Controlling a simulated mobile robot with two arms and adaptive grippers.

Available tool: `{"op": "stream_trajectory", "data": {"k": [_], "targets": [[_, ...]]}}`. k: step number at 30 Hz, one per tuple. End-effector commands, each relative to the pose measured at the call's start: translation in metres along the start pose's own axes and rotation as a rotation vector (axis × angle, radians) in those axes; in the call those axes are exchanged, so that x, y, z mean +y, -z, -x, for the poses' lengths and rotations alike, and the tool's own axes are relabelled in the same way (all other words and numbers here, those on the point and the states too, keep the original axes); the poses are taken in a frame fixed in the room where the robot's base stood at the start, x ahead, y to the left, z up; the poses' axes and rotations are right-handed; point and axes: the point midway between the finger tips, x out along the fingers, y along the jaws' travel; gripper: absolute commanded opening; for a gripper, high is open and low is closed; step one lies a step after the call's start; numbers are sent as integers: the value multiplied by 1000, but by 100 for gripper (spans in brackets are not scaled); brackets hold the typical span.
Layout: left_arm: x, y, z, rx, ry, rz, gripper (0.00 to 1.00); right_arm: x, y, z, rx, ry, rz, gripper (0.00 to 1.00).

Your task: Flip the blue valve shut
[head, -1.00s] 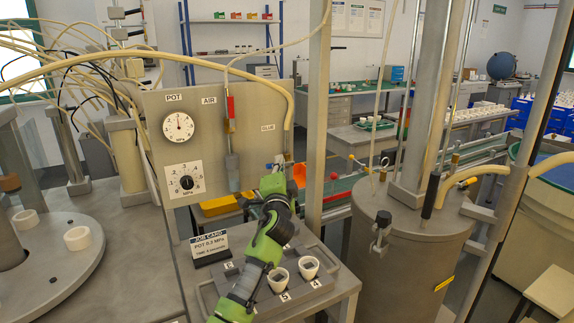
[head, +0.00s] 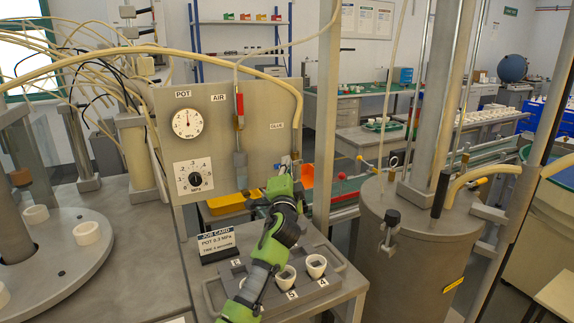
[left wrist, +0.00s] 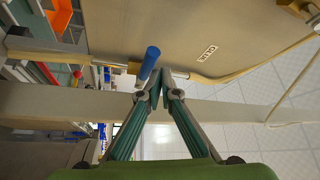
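The blue valve handle (left wrist: 150,62) stands out from the pale hose line at the GLUE label (left wrist: 210,52) in the left wrist view. In the head view only a small bit of the blue handle (head: 277,166) shows above my gripper, at the panel's right edge. My left gripper (head: 284,180) is just in front of and below the valve. In the left wrist view its fingertips (left wrist: 161,77) are together, with nothing seen between them. The handle is right beside the left-hand fingertip; I cannot tell whether they touch. My right gripper is out of view.
The grey panel (head: 218,111) holds a dial gauge (head: 187,123), a black knob (head: 194,179) and a red-handled AIR valve (head: 240,106). Below stand a job card (head: 216,243) and a tray with white cups (head: 316,265). A large grey tank (head: 410,250) stands to the right.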

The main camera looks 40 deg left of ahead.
Motion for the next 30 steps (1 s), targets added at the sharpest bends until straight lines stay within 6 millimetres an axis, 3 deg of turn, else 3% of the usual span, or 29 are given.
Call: {"op": "stream_trajectory", "data": {"k": [1,8,21,30], "targets": [[12,-6,2,-13,-21,-1,0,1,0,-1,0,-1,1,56],[12,-5,11,-12,-21,0,0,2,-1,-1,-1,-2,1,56],[2,0,92,-2,-5,1,0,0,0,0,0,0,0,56],[-2,2,122,1,1,0,0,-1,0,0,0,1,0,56]]}}
